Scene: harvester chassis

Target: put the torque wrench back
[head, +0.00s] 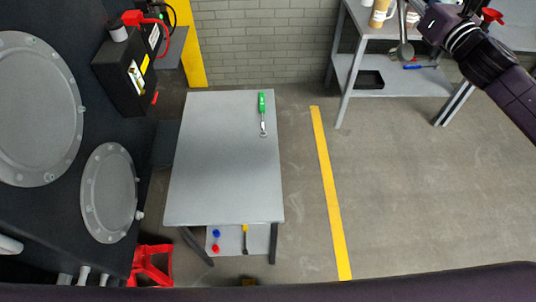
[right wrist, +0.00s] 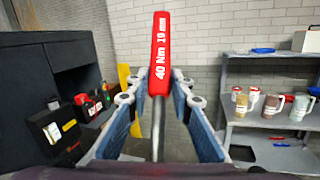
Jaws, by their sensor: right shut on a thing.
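A torque wrench with a red handle (right wrist: 161,55) marked "40 Nm 19 mm" stands upright between the fingers of my right gripper (right wrist: 159,82) in the right wrist view. The gripper is shut on it. Its grey shaft runs down between the blue finger pads. In the head view my right arm comes in from the upper right, and a grey wrench shaft and head (head: 404,48) hang beside the gripper; the handle there is cut off or hidden. A green-handled wrench (head: 262,112) lies on the grey table (head: 215,170). My left gripper is not in view.
A grey workbench (head: 360,82) with mugs (head: 381,14) stands at the back right. The dark chassis (head: 85,120) with round covers fills the left. A red stand (head: 151,266) is on the floor. Open floor lies right of the yellow line (head: 328,190).

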